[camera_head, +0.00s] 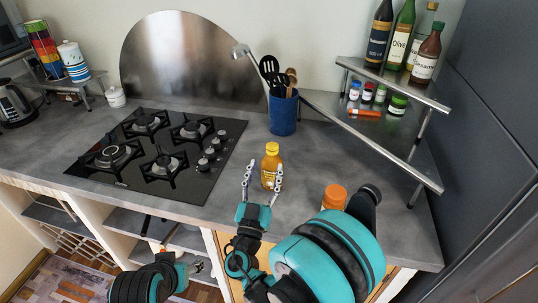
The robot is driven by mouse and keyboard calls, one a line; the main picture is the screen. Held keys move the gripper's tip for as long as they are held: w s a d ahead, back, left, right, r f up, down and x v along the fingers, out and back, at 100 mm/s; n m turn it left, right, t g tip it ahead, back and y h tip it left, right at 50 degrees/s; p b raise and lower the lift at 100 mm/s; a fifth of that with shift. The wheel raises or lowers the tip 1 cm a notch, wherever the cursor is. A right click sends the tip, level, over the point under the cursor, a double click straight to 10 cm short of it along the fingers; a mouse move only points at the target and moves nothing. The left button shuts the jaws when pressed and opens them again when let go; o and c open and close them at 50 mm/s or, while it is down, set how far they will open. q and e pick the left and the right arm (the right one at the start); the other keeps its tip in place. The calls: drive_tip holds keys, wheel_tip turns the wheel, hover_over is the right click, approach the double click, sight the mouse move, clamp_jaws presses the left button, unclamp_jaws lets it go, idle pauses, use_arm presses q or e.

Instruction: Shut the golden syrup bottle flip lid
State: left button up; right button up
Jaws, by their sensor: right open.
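The golden syrup bottle (268,173), amber with a yellow cap, stands upright on the grey counter, right of the hob. Whether its flip lid is up or down is too small to tell. My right gripper (264,180) is open at the near side of the bottle. Its left finger is apart from the bottle. Its right finger overlaps the bottle's right edge in the picture; I cannot tell whether it touches. My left gripper (197,267) is low at the bottom, in front of the counter, and its jaws are unclear.
A black gas hob (215,170) lies to the left. A blue utensil pot (283,114) stands behind the bottle. A metal corner shelf (395,85) with bottles and jars is at the right. An orange-capped item (334,196) is partly hidden by my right arm.

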drive_tip(key=shift+v, duration=0.95)
drive_tip(key=c, duration=0.3)
drive_tip(key=shift+w+r+p, duration=0.1)
drive_tip(key=shift+r+p, duration=0.2)
drive_tip(key=shift+p, duration=0.05)
drive_tip(key=c, duration=0.5)
drive_tip(key=r+g+p, duration=0.1)
drive_tip(key=r+p, duration=0.1)
drive_tip(key=p, duration=0.1)
drive_tip(key=r+g+p, duration=0.1)
drive_tip(key=r+p, duration=0.2)
drive_tip(key=p, duration=0.1)
drive_tip(key=d+r+g+p, duration=0.1)
drive_tip(key=r+g+p, duration=0.1)
drive_tip(key=r+p, duration=0.1)
drive_tip(key=shift+w+m+p, duration=0.3)
drive_tip(key=shift+p, duration=0.05)
clamp_jaws()
wheel_tip(320, 180, up, 5)
drive_tip(key=s+a+g+y+p, duration=0.1)
drive_tip(key=s+g+y+p, duration=0.2)
drive_tip(key=p, duration=0.5)
drive_tip(key=g+b, duration=0.1)
hover_over(272, 146)
drive_tip(key=s+a, duration=0.1)
drive_tip(key=s, duration=0.2)
wheel_tip(272, 146, down, 4)
drive_tip(key=shift+s+f+b, duration=0.1)
drive_tip(key=shift+f+b, duration=0.65)
drive_tip(key=shift+f, duration=1.25)
